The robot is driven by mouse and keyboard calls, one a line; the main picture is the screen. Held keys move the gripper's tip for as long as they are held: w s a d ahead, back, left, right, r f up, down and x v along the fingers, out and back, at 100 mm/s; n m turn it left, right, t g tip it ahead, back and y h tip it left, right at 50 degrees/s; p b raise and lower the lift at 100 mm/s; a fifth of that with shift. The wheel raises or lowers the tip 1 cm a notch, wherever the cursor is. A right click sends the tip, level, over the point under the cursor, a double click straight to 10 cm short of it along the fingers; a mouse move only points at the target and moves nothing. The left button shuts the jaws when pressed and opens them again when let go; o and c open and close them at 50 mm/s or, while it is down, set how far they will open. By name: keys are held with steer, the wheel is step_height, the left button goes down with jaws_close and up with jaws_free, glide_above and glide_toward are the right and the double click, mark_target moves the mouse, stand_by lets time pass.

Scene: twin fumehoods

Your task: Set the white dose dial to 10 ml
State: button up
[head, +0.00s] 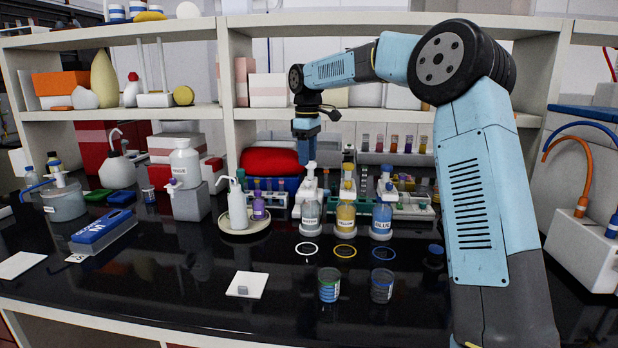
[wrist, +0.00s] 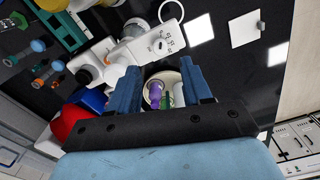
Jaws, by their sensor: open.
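The white dispenser (head: 309,180) tops the clear bottle labelled water (head: 310,213), the leftmost of three dispenser bottles on the black bench. In the wrist view its white body (wrist: 138,50) lies beyond the fingertips, with a small dial face (wrist: 161,45) and printed marks beside it; the setting is too small to read. My gripper (head: 307,160) points down just above this dispenser. In the wrist view my gripper (wrist: 160,66) is open, its two blue fingers apart with nothing held between them. I cannot tell whether a finger touches the dispenser.
The yellow bottle (head: 346,216) and blue bottle (head: 382,220) stand close to the right. A white wash bottle (head: 237,207) and a purple bottle (head: 259,208) stand left. Two cups (head: 329,285) and a white square (head: 247,285) are in front. A shelf (head: 330,114) runs behind.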

mark_target(308, 180)
step_height(308, 180, down, 7)
steer(key=shift+f, duration=0.1)
stand_by(0.3)
jaws_close()
steer(key=shift+d, duration=0.15)
stand_by(0.4)
